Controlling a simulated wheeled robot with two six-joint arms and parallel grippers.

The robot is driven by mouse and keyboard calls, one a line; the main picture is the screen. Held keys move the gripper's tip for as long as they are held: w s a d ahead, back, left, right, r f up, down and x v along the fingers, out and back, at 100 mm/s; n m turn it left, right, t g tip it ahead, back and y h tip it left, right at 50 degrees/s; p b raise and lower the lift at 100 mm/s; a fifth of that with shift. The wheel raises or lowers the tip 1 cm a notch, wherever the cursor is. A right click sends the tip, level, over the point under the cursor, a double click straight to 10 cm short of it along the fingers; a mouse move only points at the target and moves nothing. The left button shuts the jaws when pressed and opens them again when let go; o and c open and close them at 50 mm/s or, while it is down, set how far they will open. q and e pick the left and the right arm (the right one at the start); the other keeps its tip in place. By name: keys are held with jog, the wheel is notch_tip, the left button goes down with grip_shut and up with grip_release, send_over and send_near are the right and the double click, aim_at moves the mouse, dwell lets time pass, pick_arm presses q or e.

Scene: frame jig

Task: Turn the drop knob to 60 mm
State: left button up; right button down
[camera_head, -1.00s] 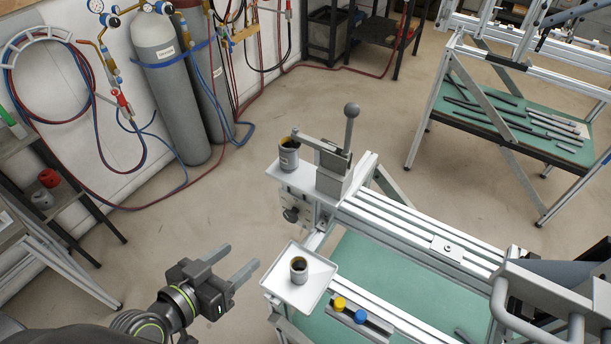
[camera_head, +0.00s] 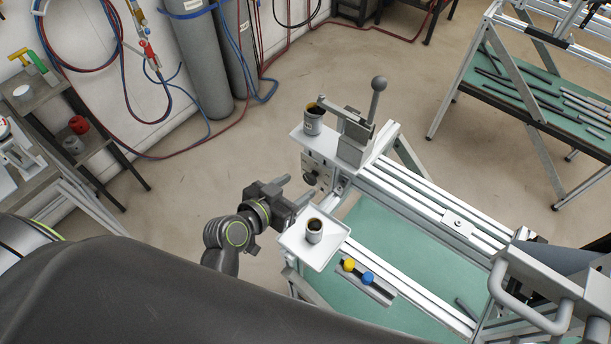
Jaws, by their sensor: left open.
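The drop knob (camera_head: 310,178) is a small dark round knob on the grey plate at the near-left end of the frame jig (camera_head: 420,205). The plate carries markings too small to read, so I cannot tell the knob's setting. My left gripper (camera_head: 296,188) is open and empty, with its two grey fingers pointing right towards the plate. Its fingertips are close to the knob, just left of and below it in the picture; I cannot tell whether they touch it. My right gripper is not in view.
A white tray (camera_head: 297,255) with a dark-filled cup (camera_head: 314,231) sits just below my left gripper. Another cup (camera_head: 313,121) and an upright lever (camera_head: 377,98) stand above the knob. Yellow (camera_head: 348,265) and blue (camera_head: 367,278) knobs sit on a lower rail. Floor left of the jig is clear.

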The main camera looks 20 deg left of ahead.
aim_at(308, 179)
pick_arm(q)
jog(key=shift+p+x, duration=0.45)
jog(key=shift+x, duration=1.9)
jog(key=c, duration=0.9)
